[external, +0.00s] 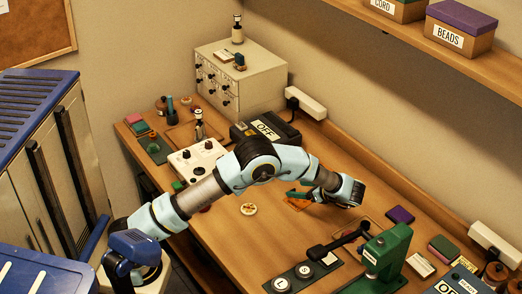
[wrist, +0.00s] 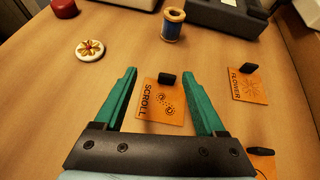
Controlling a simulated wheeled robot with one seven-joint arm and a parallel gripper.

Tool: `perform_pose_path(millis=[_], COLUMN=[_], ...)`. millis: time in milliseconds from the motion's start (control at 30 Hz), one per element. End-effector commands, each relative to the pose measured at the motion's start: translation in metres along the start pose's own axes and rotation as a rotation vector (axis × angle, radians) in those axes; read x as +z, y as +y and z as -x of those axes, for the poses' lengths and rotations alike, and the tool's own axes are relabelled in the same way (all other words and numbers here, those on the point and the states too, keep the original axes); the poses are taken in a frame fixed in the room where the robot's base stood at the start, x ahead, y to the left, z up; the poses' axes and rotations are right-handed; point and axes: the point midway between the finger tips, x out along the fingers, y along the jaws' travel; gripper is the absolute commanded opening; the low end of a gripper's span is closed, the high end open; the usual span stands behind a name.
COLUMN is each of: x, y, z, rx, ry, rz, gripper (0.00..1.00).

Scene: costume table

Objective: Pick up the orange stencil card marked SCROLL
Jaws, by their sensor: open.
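The orange stencil card marked SCROLL (wrist: 152,103) lies flat on the table in the wrist view, with a small black block-shaped grip standing at its upper right edge. My gripper (wrist: 160,80) is open, its two green fingers on either side of the card in the picture, with nothing held between them. The height of the fingers above the card is hard to tell. In the external view my gripper (external: 297,194) is over the middle of the table, and the orange card (external: 298,205) shows partly beneath it.
An orange card marked FLOWER (wrist: 247,90) lies to the right, with another orange card partly visible at lower right. A blue spool (wrist: 173,24) and a round flower-patterned disc (wrist: 89,50) stand beyond. A black lever device (external: 338,240) is near my arm. Table left of the card is clear.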

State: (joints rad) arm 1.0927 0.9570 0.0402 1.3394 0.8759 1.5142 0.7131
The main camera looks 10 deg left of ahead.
Motion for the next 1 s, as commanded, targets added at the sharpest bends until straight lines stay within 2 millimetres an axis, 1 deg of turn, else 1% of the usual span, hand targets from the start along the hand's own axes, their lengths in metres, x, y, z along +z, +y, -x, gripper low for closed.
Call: perform_pose_path(millis=[33, 100, 167, 233, 267, 500, 767, 867, 1000], x=[-0.016, -0.024, -0.028, -0.027, -0.026, -0.021, -0.02, -0.018, -0.018], y=[-0.004, -0.007, -0.008, -0.01, -0.01, -0.013, -0.014, -0.013, -0.013], z=[0.014, 0.029, 0.036, 0.035, 0.032, -0.004, -0.021, -0.031, -0.052], rx=[-0.034, -0.063, -0.077, -0.083, -0.083, -0.081, -0.081, -0.079, -0.079], ry=[-0.042, -0.086, -0.108, -0.122, -0.124, -0.121, -0.12, -0.121, -0.12], rz=[-0.032, -0.06, -0.073, -0.08, -0.081, -0.081, -0.08, -0.08, -0.081], gripper=[0.72, 0.72, 0.72, 0.72, 0.72, 0.72, 0.72, 0.72, 0.72])
